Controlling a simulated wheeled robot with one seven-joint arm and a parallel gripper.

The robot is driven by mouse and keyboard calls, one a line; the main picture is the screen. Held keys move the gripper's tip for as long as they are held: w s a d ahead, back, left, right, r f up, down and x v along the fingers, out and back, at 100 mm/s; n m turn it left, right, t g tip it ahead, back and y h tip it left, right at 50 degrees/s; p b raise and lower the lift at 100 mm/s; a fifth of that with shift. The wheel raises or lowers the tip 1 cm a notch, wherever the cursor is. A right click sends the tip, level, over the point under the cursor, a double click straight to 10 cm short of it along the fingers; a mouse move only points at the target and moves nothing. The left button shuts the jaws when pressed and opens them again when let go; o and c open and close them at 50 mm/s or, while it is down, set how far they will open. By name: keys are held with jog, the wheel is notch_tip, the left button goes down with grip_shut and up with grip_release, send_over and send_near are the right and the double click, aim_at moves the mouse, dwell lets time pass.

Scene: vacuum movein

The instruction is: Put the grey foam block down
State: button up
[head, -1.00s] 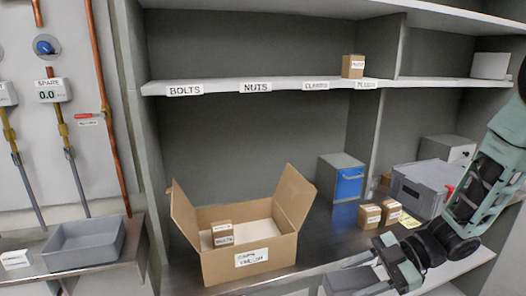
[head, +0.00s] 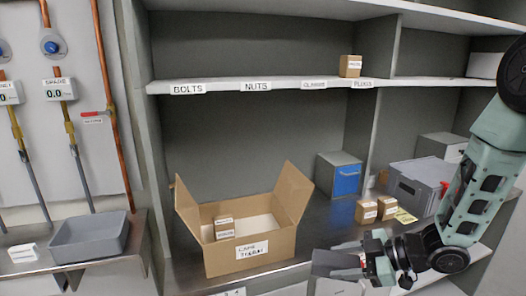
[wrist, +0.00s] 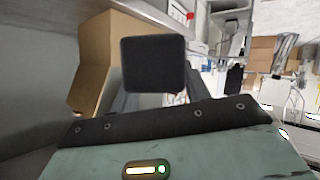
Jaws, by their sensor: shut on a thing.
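My gripper (head: 350,261) is at the lower right of the head view, shut on the grey foam block (head: 333,261).
The open cardboard box (head: 225,262) holds small cartons. Two small cartons (head: 367,212), a blue-fronted cabinet (head: 346,180) and a grey crate (head: 412,192) stand on the worktop to the right. A grey tray (head: 88,240) is at the left. Worktop between box and cartons is clear.

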aim_at(346, 257)
jog(key=w+d+f+m+t+h, duration=0.1)
jog(key=m, duration=0.1)
jog(key=w+f+m+t+h, duration=0.1)
jog(key=w+t, duration=0.1)
jog(key=w+d+f+m+t+h, duration=0.1)
jog(key=w+m+t, duration=0.1)
jog(key=shift+d+f+m+h, duration=0.3)
jog(key=shift+d, duration=0.05)
jog(key=d+f+m+t+h, duration=0.3)
jog(key=d+f+m+h, duration=0.45)
jog(key=d, duration=0.35)
jog(key=shift+m+h, duration=0.35)
jog(key=v, duration=0.5)
jog(key=shift+d, duration=0.25)
jog(key=shift+d, duration=0.1)
